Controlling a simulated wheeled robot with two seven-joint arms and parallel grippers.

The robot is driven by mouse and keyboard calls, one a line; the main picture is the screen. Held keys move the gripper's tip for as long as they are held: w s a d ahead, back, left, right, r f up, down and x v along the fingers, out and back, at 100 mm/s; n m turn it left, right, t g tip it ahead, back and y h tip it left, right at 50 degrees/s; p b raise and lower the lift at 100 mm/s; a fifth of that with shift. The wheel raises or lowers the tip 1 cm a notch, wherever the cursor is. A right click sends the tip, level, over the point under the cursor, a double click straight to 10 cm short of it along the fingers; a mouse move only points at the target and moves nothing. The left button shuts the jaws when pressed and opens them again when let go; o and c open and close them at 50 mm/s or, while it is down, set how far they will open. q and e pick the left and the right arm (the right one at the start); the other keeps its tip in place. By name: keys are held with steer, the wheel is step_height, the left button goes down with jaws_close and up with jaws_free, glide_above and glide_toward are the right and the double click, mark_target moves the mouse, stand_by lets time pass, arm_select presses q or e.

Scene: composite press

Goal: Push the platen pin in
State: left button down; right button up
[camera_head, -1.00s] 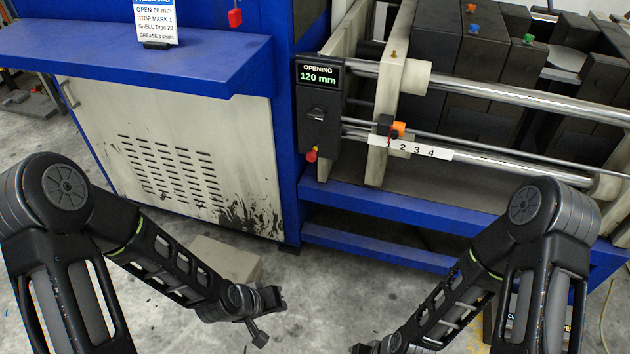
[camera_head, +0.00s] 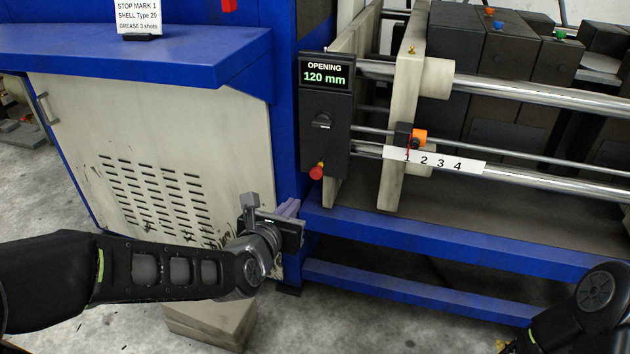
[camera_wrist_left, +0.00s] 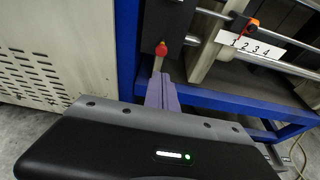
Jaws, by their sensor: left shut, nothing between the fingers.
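A red-headed pin (camera_head: 316,171) sticks out low on the black control box (camera_head: 324,140) of the press; I take it for the platen pin. My left gripper (camera_head: 290,207) is shut and empty, below and to the left of the pin in the head view. In the left wrist view its purple-grey fingers (camera_wrist_left: 162,90) point up toward the pin; whether they touch it I cannot tell. My right gripper is out of view; only part of that arm shows at lower right.
The box display (camera_head: 328,76) reads 120 mm. A strip numbered 1 to 4 (camera_head: 440,161) sits by an orange-and-black stop (camera_head: 418,138) on the rods. Blue frame rails (camera_head: 400,230) run below. A blue shelf (camera_head: 130,58) bears a sign (camera_head: 140,18).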

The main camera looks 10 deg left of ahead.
arm_select(q)
steer(key=shift+w+f, duration=0.1)
stand_by(0.3)
steer(key=b, duration=0.2)
glide_toward(315, 176)
steer(key=x, duration=0.5)
steer(key=shift+w+f, duration=0.2)
steer(key=shift+w, duration=0.55)
